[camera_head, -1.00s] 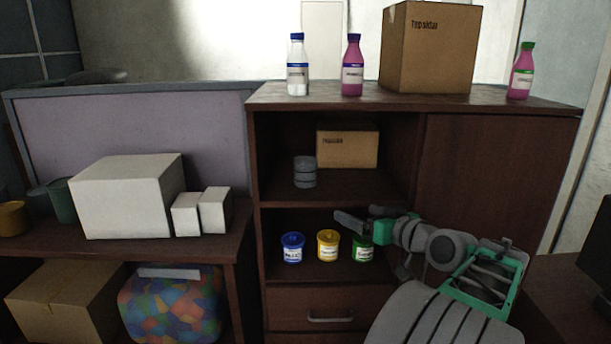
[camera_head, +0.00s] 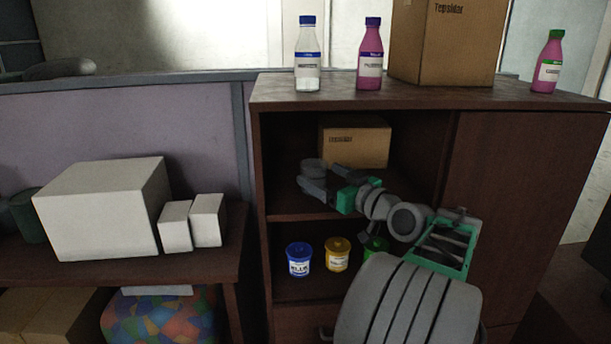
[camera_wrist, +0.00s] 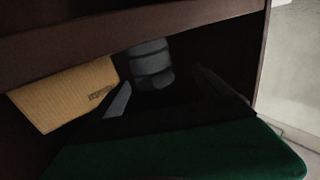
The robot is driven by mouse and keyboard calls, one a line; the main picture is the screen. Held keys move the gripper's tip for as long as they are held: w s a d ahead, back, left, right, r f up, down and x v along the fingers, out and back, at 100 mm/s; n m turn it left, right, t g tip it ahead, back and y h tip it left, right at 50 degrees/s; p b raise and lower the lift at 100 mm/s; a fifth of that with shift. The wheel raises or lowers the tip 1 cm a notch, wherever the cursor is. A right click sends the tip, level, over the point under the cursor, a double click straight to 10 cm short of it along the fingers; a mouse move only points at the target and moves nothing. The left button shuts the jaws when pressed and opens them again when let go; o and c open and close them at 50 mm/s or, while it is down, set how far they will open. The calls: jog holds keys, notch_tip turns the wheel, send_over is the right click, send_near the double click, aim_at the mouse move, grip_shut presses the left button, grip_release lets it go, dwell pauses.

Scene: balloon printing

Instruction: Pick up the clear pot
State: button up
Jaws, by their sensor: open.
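The pot on the middle shelf (camera_head: 313,166) is a grey, ribbed, translucent-looking cylinder, which I take to be the clear pot. In the head view my gripper (camera_head: 317,177) reaches in from the right, and its fingers hide the pot's lower part. In the wrist view the pot (camera_wrist: 150,65) stands beyond and between the two spread fingers, nearer the left one. My gripper (camera_wrist: 165,92) is open and empty. I cannot tell whether a finger touches the pot.
A cardboard box (camera_head: 358,146) stands behind and right of the pot. Below are a blue pot (camera_head: 299,261), a yellow pot (camera_head: 337,255) and a partly hidden green pot (camera_head: 376,245). The cabinet top (camera_head: 430,97) overhangs the shelf and carries bottles and a large box.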

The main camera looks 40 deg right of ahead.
aim_at(307, 164)
jog(key=w+p, duration=0.1)
jog(key=w, duration=0.1)
jog(key=w+d+p, duration=0.1)
jog(key=w, duration=0.2)
jog(key=shift+w+d+f, duration=0.15)
jog(key=shift+d, duration=0.05)
jog(key=c, duration=1.4)
